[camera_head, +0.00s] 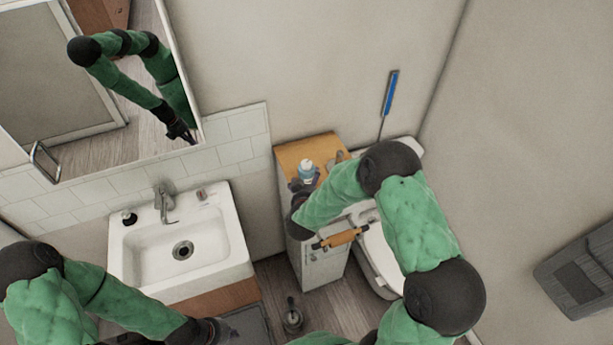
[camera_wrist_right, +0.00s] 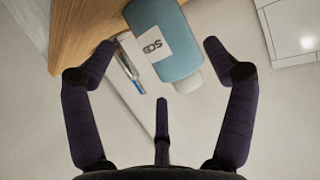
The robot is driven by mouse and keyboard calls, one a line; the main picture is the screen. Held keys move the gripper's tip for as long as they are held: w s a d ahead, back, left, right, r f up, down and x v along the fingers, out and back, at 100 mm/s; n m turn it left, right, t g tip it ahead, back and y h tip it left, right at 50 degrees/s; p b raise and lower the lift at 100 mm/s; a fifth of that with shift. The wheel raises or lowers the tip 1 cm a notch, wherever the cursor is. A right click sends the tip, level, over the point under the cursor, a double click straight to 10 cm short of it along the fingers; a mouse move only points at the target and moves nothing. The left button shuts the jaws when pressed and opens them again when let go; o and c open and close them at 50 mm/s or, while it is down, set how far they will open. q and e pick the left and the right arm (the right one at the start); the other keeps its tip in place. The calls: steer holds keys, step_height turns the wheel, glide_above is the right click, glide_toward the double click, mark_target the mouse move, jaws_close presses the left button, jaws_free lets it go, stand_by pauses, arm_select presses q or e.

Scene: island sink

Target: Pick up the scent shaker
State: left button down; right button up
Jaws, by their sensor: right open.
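The scent shaker looks to be the light blue bottle (camera_head: 306,171) with a white cap, standing on the wooden top of a narrow cabinet. In the right wrist view the bottle (camera_wrist_right: 166,32) shows its white label, partly readable, and its pale cap. My right gripper (camera_wrist_right: 160,62) is open, with its dark fingers spread to either side of the bottle and no clear contact. In the head view the right gripper (camera_head: 304,184) is at the cabinet top, partly hidden by its arm. My left gripper (camera_head: 212,330) is low by the sink, its fingers unclear.
The cabinet top (camera_head: 296,150) stands between the sink (camera_head: 215,240) and the toilet (camera_head: 378,262). A mirror (camera_head: 130,50) hangs above the sink. A dark bottle (camera_head: 292,315) stands on the floor.

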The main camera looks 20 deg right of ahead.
mark_target(309, 178)
steer(key=x, duration=0.3)
steer(key=shift+w+d+f, duration=0.2)
steer(key=shift+w+f, duration=0.05)
steer(key=shift+f, duration=0.05)
steer(key=c, duration=1)
steer(key=shift+r, duration=0.15)
